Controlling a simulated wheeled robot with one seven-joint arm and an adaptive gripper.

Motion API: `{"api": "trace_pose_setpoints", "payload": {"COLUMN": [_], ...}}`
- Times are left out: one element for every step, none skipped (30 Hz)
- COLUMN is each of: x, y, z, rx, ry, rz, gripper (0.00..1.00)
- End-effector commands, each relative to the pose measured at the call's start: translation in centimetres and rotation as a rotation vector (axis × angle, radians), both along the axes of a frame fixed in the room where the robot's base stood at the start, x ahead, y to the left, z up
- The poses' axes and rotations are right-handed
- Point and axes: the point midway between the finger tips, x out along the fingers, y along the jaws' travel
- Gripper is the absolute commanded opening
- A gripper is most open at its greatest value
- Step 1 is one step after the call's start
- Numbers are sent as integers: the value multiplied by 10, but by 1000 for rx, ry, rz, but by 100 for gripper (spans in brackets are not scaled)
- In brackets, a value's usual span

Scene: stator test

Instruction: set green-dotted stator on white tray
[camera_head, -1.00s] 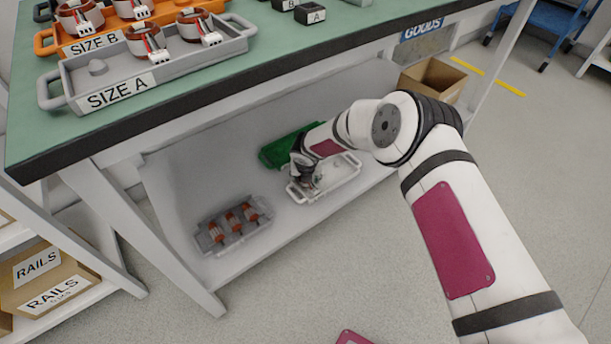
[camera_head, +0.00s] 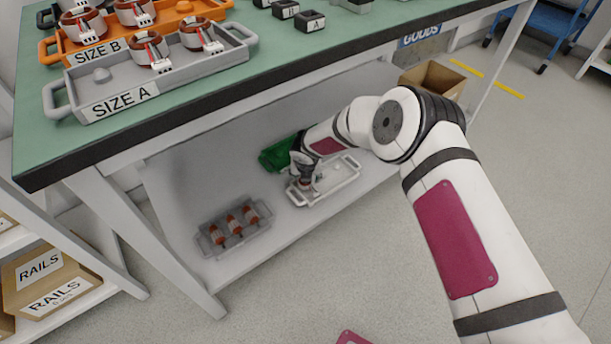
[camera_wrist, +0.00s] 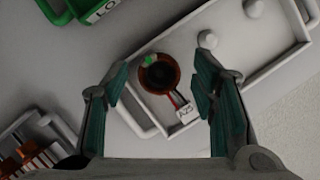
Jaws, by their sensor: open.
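The green-dotted stator (camera_wrist: 159,76) is a dark copper ring with a green mark on its upper left and a white tag reading A25. In the wrist view it sits at the left end of the white tray (camera_wrist: 278,59), between the fingers but beyond their tips. My gripper (camera_wrist: 160,88) is open, with a finger on each side of the stator and no visible contact.
A green bin (camera_head: 279,155) stands behind the white tray. A grey tray (camera_head: 213,239) with several copper parts is to the left on the shelf. The green tabletop (camera_head: 200,100) overhangs the shelf. A cardboard box (camera_head: 434,78) is at the right.

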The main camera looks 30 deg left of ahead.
Motion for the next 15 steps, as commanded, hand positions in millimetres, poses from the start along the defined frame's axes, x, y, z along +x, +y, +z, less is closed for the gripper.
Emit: {"api": "trace_pose_setpoints", "payload": {"x": [0,0,0,0,0,0,0,0,0,0,0,0,0,0,0], "y": [0,0,0,0,0,0,0,0,0,0,0,0,0,0,0], "z": [4,5,7,8,10,11,13,14,16,17,18,20,21,23,25], "rx": [0,0,0,0,0,0,0,0,0,0,0,0,0,0,0], "ry": [0,0,0,0,0,0,0,0,0,0,0,0,0,0,0], "rz": [0,0,0,0,0,0,0,0,0,-1,-1,-1,-1,-1,-1], "gripper": [53,53,53,53,53,53,53,53,53,53,53,53,53,53,53]}}
